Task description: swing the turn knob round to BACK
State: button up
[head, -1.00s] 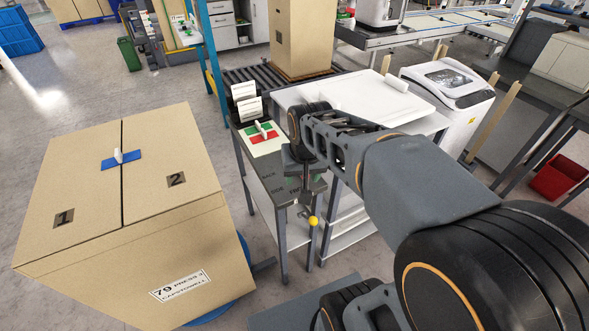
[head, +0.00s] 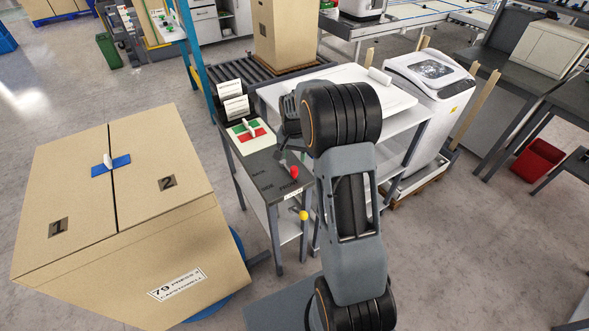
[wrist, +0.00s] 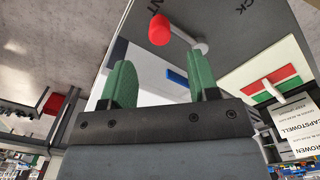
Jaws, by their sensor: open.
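The turn knob is a grey lever with a red ball end (head: 293,171) on the dark top of a narrow stand (head: 262,168). In the head view its red end points towards the front edge, close to the FRONT lettering. BACK is lettered farther back on the same top. In the wrist view the red ball (wrist: 159,30) shows beyond my gripper (wrist: 162,78), with its lever running right. My gripper's two green fingers are apart with nothing held between them, and the knob is clear of them. In the head view my arm hides most of the gripper.
A yellow ball (head: 304,215) sits at the stand's front. A red and green switch panel (head: 248,136) and white label cards (head: 233,100) stand behind the knob. A large carton (head: 120,190) is on the left, a white-topped table (head: 345,95) on the right.

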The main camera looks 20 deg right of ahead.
aim_at(294, 168)
notch_tip(294, 168, down, 8)
jog(key=shift+r+p, duration=0.1)
jog(key=shift+p, duration=0.3)
grip_shut()
dwell(0.5)
